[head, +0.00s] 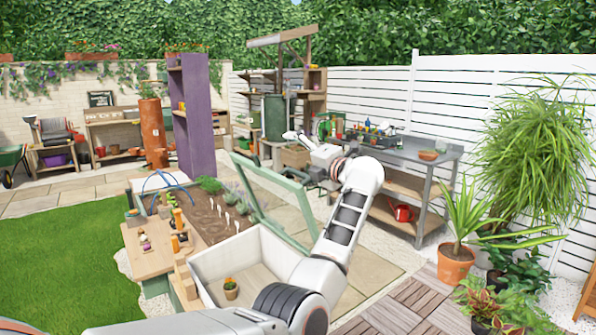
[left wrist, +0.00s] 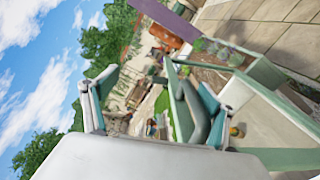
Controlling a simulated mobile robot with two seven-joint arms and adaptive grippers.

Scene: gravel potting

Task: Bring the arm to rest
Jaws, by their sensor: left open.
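My left arm reaches up from the bottom of the head view and bends at the top. Its gripper (head: 292,136) is held in the air, pointing left and away, in front of the potting shelves. In the left wrist view the two fingers (left wrist: 147,88) stand apart with nothing between them. No object touches the gripper. My right gripper shows in neither view.
A white trough (head: 268,262) holding a small potted plant (head: 231,289) lies under my arm. A green-framed glass lid (head: 272,205) stands tilted behind it. A grey workbench (head: 425,165) is to the right. A wooden table (head: 150,257) stands left.

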